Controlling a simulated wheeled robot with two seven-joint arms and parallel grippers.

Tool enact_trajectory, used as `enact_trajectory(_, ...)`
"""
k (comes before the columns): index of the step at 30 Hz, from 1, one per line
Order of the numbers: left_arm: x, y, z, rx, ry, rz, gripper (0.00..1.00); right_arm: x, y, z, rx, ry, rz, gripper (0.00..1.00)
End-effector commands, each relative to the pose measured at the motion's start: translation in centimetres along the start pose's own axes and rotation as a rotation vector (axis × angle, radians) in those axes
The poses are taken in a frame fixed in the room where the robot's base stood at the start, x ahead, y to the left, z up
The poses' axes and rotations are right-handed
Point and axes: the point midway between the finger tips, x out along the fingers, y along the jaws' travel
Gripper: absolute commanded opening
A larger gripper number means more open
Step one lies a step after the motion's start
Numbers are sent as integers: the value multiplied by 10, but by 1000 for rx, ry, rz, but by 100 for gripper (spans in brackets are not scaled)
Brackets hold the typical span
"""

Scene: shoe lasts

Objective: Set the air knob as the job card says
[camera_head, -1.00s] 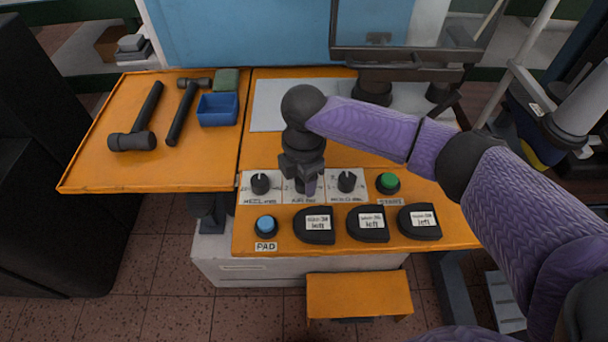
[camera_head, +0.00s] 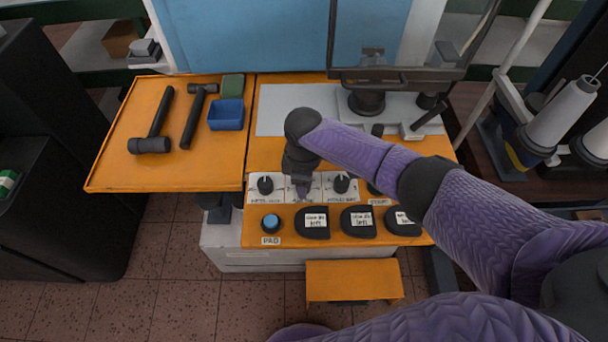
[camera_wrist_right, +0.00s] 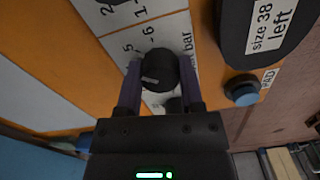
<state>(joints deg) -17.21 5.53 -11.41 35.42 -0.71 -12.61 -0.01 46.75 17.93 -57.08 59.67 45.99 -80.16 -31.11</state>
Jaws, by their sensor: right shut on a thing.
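The air knob (camera_wrist_right: 158,68) is the black middle knob of three on the panel. In the right wrist view it sits between the two fingers of my right gripper (camera_wrist_right: 159,84), which is shut on it. A pale mark shows on the knob, and the printed numbers 5 and 6 and the word "bar" lie around it. In the head view my right gripper (camera_head: 303,188) comes down over this knob and hides most of it. No readable job card is in view. My left gripper is not in view.
The left knob (camera_head: 265,185) and right knob (camera_head: 341,184) flank it closely. In front are a blue pad button (camera_head: 271,222) and black lasts (camera_head: 312,223) labelled left. Hammers (camera_head: 152,143) and a blue tray (camera_head: 226,115) lie on the left table. A machine (camera_head: 368,100) stands behind.

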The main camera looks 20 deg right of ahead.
Motion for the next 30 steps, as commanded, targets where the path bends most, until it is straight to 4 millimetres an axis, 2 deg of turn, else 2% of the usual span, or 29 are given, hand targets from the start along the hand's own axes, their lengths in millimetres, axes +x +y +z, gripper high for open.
enact_trajectory(8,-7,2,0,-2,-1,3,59,-1,0,0,76,0,0,0)
enact_trajectory(22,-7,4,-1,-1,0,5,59,0,0,0,88,1,1,0)
enact_trajectory(23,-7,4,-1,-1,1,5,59,0,0,0,87,1,1,52)
enact_trajectory(27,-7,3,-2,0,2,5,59,0,0,0,87,1,1,82)
enact_trajectory(30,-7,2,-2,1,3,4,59,0,0,0,87,1,1,84)
